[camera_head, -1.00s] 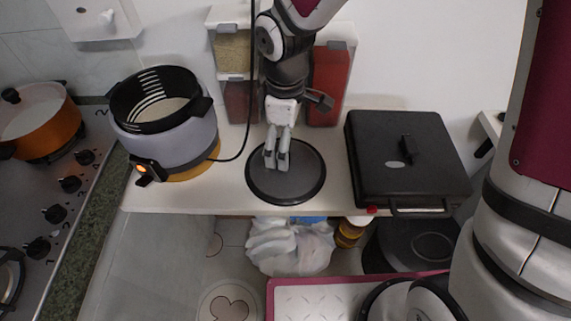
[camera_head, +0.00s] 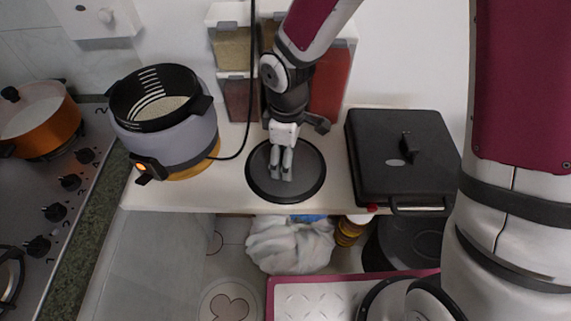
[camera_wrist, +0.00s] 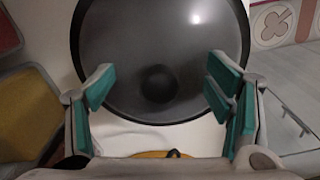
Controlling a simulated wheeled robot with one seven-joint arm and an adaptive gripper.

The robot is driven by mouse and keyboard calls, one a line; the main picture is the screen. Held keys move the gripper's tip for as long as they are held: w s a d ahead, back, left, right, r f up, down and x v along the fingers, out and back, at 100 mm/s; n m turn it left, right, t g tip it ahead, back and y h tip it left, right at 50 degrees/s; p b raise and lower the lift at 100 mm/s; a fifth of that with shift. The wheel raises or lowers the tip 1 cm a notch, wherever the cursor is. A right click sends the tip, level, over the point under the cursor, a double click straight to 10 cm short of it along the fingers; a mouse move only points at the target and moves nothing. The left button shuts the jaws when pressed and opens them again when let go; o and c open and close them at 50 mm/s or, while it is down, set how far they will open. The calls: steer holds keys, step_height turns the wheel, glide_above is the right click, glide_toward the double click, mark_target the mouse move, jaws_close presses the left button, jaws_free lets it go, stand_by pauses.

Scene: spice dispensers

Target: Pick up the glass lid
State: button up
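The glass lid (camera_head: 262,187) is a round, dark, see-through disc with a black rim, lying flat on the white counter between the rice cooker and the black grill. In the wrist view the lid (camera_wrist: 200,60) fills the upper middle, and its round black knob (camera_wrist: 159,84) shows between my fingers. My gripper (camera_head: 281,176) is above the lid, pointing down. In the wrist view my gripper (camera_wrist: 160,90) is open, with teal pads on either side of the knob and apart from it. The gripper hides part of the lid in the head view.
A grey cooker with a black basket (camera_head: 165,125) stands left of the lid. A closed black grill (camera_head: 408,160) stands to the right. Spice dispensers (camera_head: 330,75) are on the wall behind. A black cable (camera_head: 249,100) hangs near my arm. The counter's front edge is close.

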steer(key=c, duration=0.9)
steer(key=shift+s+d+f, duration=0.1)
steer(key=shift+c, duration=0.9)
